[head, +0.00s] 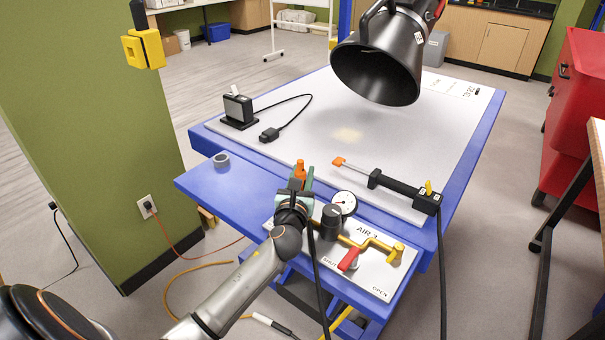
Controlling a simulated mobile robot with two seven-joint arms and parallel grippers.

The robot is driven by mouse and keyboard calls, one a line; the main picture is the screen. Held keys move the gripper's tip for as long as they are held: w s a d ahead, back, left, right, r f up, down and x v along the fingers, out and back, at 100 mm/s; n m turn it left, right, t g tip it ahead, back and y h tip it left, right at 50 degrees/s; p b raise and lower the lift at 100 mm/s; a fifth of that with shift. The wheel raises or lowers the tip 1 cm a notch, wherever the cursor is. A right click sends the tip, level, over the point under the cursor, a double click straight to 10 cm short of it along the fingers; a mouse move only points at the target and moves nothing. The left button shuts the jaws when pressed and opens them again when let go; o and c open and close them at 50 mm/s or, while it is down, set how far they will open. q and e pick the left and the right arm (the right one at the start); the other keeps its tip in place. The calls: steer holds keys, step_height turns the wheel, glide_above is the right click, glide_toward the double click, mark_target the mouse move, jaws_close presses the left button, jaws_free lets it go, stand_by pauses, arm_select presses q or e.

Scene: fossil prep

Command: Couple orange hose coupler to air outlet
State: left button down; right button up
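My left gripper (302,185) reaches in from the lower left over the table's front edge, beside the air panel. The orange hose coupler (300,169) stands up between its fingers, which appear shut on it; its lower part is hidden. A black hose (315,262) hangs from beside the gripper. The air panel (376,284), marked AIR 3, carries a gauge (343,203), a dark regulator (331,222), yellow pipe (372,244) and a red valve handle (349,260). The wrist covers the panel's left end, and I cannot clearly make out the outlet. My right gripper is out of view.
A black tool with an orange tip (375,180) lies on the white tabletop, right of the gripper. A black extractor hood (378,68) hangs above. A small black device (238,112) and a grey tape roll (221,160) are at the left. The middle of the tabletop is clear.

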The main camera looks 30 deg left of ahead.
arm_select(q)
steer(key=c, duration=0.5)
jaws_free()
steer(key=shift+p+v, duration=1.1)
steer(key=shift+v, duration=2.45)
